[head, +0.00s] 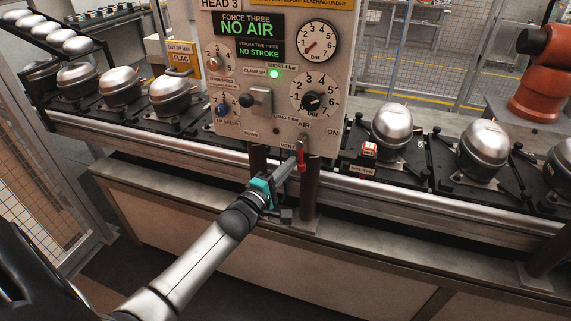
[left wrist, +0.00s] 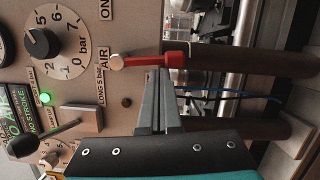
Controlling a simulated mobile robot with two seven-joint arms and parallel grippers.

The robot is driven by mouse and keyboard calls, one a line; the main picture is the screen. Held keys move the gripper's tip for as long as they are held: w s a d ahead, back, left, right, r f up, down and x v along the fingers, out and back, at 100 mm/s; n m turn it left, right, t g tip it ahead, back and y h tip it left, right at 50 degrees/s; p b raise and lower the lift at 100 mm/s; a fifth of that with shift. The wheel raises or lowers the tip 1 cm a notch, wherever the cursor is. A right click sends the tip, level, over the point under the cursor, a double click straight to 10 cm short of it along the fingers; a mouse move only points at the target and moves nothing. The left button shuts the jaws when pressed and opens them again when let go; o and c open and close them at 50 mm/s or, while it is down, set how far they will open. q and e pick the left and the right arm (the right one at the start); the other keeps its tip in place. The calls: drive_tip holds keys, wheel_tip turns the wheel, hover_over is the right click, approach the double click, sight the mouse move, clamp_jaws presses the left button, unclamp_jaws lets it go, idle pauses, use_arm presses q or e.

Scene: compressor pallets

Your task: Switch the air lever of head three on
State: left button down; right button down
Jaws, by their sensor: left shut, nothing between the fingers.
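The head three panel (head: 272,135) stands in the middle of the head view; its display (head: 249,27) reads "NO AIR". The red air lever (head: 301,158) hangs down at the panel's lower edge, between the VENT and ON labels. In the left wrist view the lever (left wrist: 150,61) points away from its pale pivot. My left gripper (head: 292,166) is shut and empty. Its fingertips (left wrist: 161,72) are right beside the lever, on the VENT side; I cannot tell whether they touch it. My right gripper is not in view.
A green lamp (head: 274,74) glows on the panel. A clamp lever with a black knob (head: 246,100) sits left of the air lever. Brown posts (head: 310,190) stand below the panel. Compressors on dark pallets (head: 391,130) line the conveyor on both sides. A red tag block (head: 369,150) sits to the right.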

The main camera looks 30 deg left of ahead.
sight(305, 170)
use_arm(q)
drive_tip(key=n, duration=0.1)
drive_tip(key=d+n, duration=0.1)
drive_tip(key=d+n+t, duration=0.1)
drive_tip(key=n, duration=0.1)
drive_tip(key=shift+w+d+f, duration=0.1)
drive_tip(key=shift+w+f, duration=0.05)
drive_tip(key=shift+w, duration=0.15)
drive_tip(key=n, duration=0.1)
drive_tip(key=d+n+y, duration=0.1)
drive_tip(key=n, duration=0.1)
drive_tip(key=d+n+b, duration=0.1)
drive_tip(key=shift+w+r+n+t, duration=0.2)
drive_tip(key=shift+n+t, duration=0.1)
drive_tip(key=shift+t, duration=0.1)
drive_tip(key=shift+w+d+r+n+y+b, duration=0.15)
drive_tip(key=shift+d+r+n+y+b, duration=0.4)
drive_tip(key=shift+n, duration=1.3)
drive_tip(key=shift+w+d+r+n+y+b, duration=0.1)
drive_tip(key=shift+d+r+n+y+b, duration=0.55)
drive_tip(key=shift+n, duration=1.25)
drive_tip(key=shift+w+d+r+n+y+b, duration=0.2)
drive_tip(key=shift+r+n+y+b, duration=0.45)
drive_tip(key=shift+n, duration=1.2)
drive_tip(key=shift+f, duration=0.2)
